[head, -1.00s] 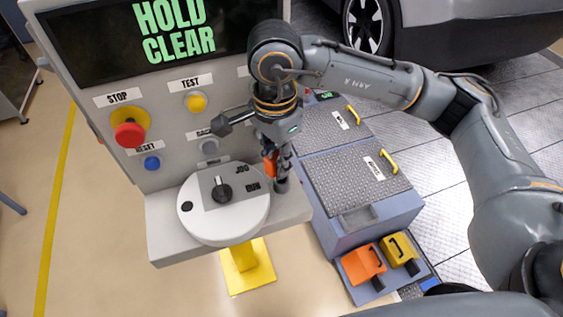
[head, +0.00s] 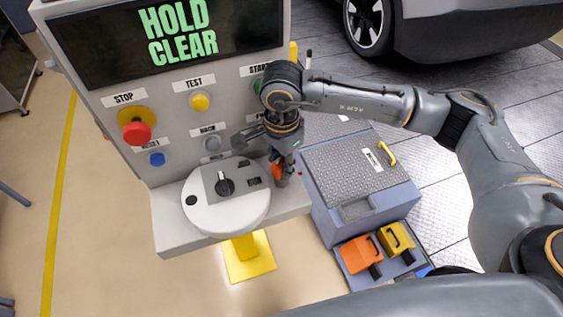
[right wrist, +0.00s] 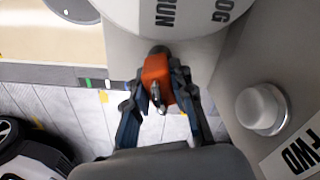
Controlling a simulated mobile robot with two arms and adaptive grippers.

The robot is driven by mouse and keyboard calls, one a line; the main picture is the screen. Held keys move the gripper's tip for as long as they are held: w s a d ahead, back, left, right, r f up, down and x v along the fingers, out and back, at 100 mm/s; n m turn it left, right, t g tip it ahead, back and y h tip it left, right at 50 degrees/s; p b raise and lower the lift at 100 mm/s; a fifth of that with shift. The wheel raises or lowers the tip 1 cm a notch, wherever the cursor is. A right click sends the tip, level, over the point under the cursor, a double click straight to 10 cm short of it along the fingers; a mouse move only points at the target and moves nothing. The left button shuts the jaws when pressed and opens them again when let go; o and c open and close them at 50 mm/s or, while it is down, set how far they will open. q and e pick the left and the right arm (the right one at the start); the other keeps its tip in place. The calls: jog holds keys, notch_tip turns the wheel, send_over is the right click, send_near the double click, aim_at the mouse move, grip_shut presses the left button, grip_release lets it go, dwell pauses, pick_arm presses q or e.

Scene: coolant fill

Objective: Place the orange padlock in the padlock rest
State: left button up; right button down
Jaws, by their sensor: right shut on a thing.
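My right gripper (head: 279,178) is shut on the orange padlock (head: 278,169) at the right end of the console's shelf, beside the white dial. In the right wrist view the padlock (right wrist: 156,72) sits between the two dark fingertips (right wrist: 161,80), with its metal shackle pointing toward the camera. A dark rounded piece (right wrist: 159,49) shows just beyond the padlock at the shelf edge; I cannot tell whether it is the padlock rest. Whether the padlock touches the shelf is also unclear. My left gripper is not in view.
The console panel (head: 112,76) with its buttons stands behind the gripper. The white dial (head: 232,220) with a black knob is close on its left. A blue-grey cabinet (head: 360,185) stands to the right, with orange (head: 358,254) and yellow (head: 394,238) blocks in front.

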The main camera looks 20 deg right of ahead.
aim_at(282, 161)
jog(key=c, duration=1.1)
grip_release()
jog(key=shift+c, duration=0.2)
jog(key=shift+r+p, duration=0.15)
jog(key=shift+p, duration=0.15)
jog(key=shift+w+r+b, duration=0.1)
jog(key=shift+r+b, duration=0.15)
jog(key=shift+b, duration=0.05)
notch_tip(282, 161, up, 11)
jog(key=b, duration=0.3)
jog(key=shift+r, duration=0.15)
